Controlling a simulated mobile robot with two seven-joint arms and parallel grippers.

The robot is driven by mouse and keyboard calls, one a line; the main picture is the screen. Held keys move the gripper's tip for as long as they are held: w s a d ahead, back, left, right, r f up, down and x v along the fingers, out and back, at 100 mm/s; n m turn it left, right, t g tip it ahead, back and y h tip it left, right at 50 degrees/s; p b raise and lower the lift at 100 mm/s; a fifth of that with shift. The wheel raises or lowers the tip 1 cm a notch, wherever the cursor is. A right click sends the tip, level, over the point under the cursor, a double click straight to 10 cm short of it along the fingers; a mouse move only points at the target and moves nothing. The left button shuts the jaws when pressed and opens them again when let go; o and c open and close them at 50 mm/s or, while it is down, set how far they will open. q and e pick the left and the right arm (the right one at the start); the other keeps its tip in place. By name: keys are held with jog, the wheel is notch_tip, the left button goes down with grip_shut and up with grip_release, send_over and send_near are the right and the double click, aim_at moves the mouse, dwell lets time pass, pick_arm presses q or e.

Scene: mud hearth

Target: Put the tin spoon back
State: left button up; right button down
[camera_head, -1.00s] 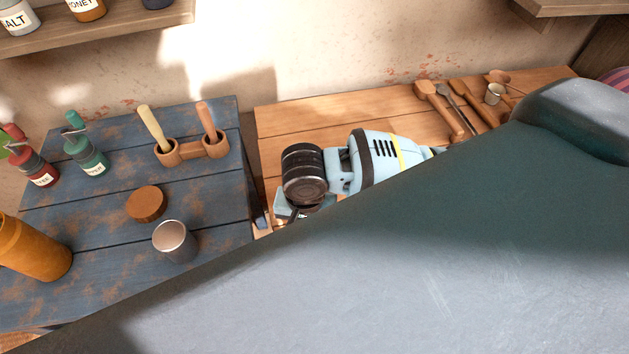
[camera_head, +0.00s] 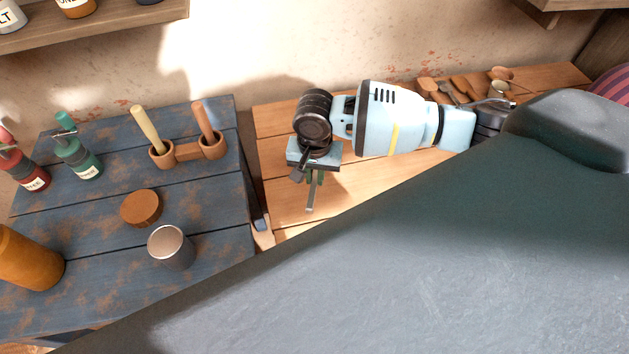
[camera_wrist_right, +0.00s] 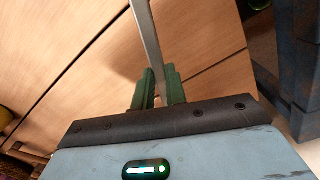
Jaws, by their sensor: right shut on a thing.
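My right gripper (camera_head: 315,177) is over the light wooden worktop (camera_head: 285,195), pointing down. Its green fingers are shut on a thin grey metal strip, which I take to be the tin spoon (camera_head: 310,198). In the right wrist view the strip (camera_wrist_right: 146,38) runs up and away from between the green fingers (camera_wrist_right: 158,90); its bowl is not clear in either view. It seems to be above the worktop, but I cannot tell how far. My left gripper is not in view.
Several wooden utensils (camera_head: 463,86) lie at the back right of the worktop, near a small metal cup (camera_head: 498,88). A blue table (camera_head: 100,220) at left holds a double wooden holder (camera_head: 187,152), a round lid (camera_head: 140,208), a tin cup (camera_head: 171,248) and bottles (camera_head: 78,160).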

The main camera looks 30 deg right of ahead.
aim_at(315, 178)
notch_tip(315, 178, down, 4)
jog(key=shift+w+d+r, duration=0.1)
jog(key=shift+r, duration=0.05)
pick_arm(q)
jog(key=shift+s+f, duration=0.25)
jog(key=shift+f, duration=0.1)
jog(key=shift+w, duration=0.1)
pick_arm(e)
jog(key=c, duration=1.4)
grip_release()
jog(key=shift+c, duration=0.2)
notch_tip(315, 178, up, 11)
jog(key=shift+r+p, duration=0.15)
jog(key=shift+p, duration=0.5)
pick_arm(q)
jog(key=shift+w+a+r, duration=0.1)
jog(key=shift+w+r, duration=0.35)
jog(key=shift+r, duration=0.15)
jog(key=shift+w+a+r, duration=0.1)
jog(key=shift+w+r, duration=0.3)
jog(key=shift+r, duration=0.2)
pick_arm(e)
jog(key=shift+r, duration=0.4)
